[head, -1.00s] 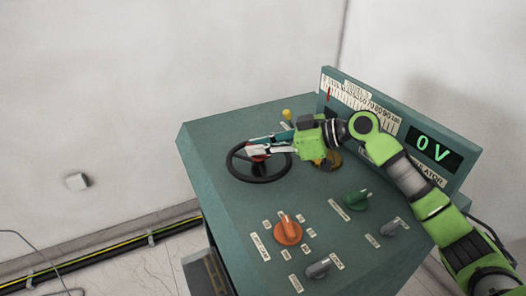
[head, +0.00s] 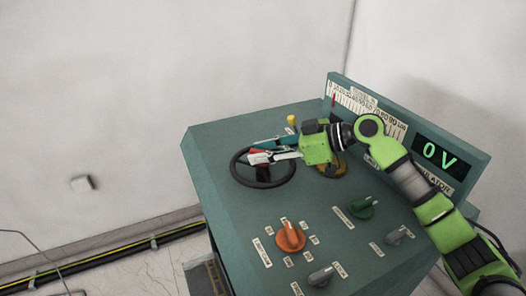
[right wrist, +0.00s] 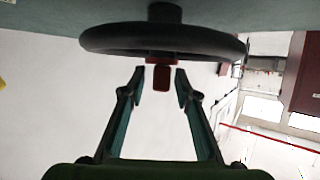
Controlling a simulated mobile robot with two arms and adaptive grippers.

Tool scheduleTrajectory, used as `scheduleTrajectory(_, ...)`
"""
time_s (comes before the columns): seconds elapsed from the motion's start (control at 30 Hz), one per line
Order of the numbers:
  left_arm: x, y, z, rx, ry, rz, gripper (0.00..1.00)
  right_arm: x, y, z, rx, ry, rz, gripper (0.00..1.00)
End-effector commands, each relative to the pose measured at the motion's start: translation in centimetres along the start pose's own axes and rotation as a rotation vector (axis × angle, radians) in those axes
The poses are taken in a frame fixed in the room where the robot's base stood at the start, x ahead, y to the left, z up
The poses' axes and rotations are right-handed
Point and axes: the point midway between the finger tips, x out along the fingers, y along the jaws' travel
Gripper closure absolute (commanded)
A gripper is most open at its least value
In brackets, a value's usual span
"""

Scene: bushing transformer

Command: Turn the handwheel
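The handwheel (head: 262,186) is a black ring on the left part of the green sloped control desk top. It also shows from close up in the right wrist view (right wrist: 118,42), at the top. A small red handle (right wrist: 162,77) stands out from it. My right gripper (right wrist: 160,86) has its two fingers apart, one on each side of the red handle, with visible gaps. In the head view my right gripper (head: 253,152) reaches over the wheel from the right and covers part of it. My left gripper is not in view.
The green desk (head: 220,140) carries an orange knob (head: 290,237), a green knob (head: 361,207), grey knobs (head: 320,275) and a yellow knob (head: 292,119). A raised panel at the back has a scale and a display (head: 438,153) reading 0 V.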

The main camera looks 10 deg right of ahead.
Motion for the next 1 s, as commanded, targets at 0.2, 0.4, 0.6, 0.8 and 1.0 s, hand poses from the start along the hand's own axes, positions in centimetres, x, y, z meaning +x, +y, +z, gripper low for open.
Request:
scheduleTrajectory(0.2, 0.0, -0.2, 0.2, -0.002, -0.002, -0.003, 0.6, -1.7, 0.1, 0.1, 0.001, 0.0, 0.002, 0.71)
scheduleTrajectory(0.4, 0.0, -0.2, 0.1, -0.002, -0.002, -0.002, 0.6, -5.1, 0.1, 0.1, 0.001, -0.001, 0.002, 0.71)
scheduleTrajectory(0.6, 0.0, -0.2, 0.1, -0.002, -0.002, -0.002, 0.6, -7.2, 0.0, 0.1, 0.0, -0.001, 0.001, 0.71)
scheduleTrajectory(0.8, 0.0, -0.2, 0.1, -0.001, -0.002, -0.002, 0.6, -7.5, 0.0, 0.1, 0.0, -0.001, 0.0, 0.71)
scheduleTrajectory(1.0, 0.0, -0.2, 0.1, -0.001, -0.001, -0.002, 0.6, -7.5, 0.0, 0.1, 0.0, 0.0, 0.0, 0.71)
